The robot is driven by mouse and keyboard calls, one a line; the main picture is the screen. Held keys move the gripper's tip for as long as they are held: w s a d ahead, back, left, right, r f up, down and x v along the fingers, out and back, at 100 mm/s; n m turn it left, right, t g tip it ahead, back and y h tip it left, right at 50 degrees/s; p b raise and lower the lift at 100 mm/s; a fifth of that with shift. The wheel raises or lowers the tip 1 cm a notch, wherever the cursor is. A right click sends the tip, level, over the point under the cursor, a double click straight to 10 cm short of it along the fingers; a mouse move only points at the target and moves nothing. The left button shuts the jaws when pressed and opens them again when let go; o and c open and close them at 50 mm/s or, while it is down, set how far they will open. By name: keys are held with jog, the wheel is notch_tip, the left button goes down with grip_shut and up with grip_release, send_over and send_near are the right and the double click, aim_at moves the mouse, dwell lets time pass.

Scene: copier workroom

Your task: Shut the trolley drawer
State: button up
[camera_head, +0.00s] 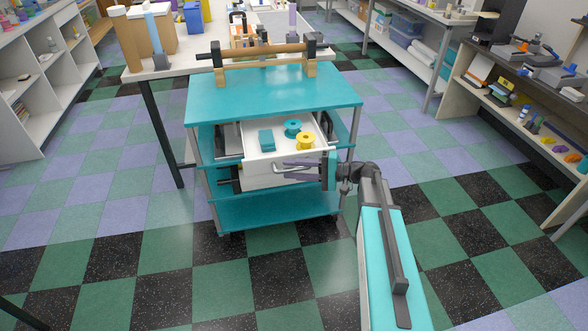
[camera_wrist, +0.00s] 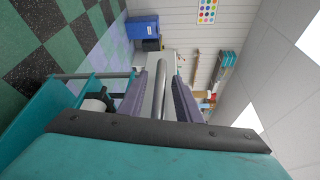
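The trolley (camera_head: 272,90) is teal with grey posts. Its white drawer (camera_head: 262,177) is pulled out toward me. In the drawer lie a small teal box (camera_head: 266,140), a teal spool (camera_head: 292,128) and a yellow spool (camera_head: 304,141). A grey bar handle (camera_head: 281,168) is on the drawer front. My gripper (camera_head: 288,168) reaches in from the right at the handle. In the wrist view, its two purple fingers (camera_wrist: 158,85) stand apart on either side of the grey handle bar (camera_wrist: 161,92), with a visible gap. The fingertips' contact with the handle cannot be made out.
A wooden-barred device (camera_head: 262,50) is on the trolley top. A table (camera_head: 165,70) stands behind at left. White shelves (camera_head: 48,100) line the left, and a workbench (camera_head: 500,85) stands at right. The checkered floor in front is clear.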

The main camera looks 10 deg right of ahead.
aim_at(317, 142)
grip_shut()
jog(key=shift+w, duration=0.1)
jog(key=w+b, duration=0.3)
jog(key=w, duration=1.8)
jog(key=shift+w, duration=0.2)
grip_release()
jog(key=shift+s, duration=0.15)
jog(key=shift+d, duration=0.15)
jog(key=b+v, duration=0.1)
jog(key=v, duration=1.2)
jog(key=shift+s+d, duration=0.1)
jog(key=shift+d, duration=0.15)
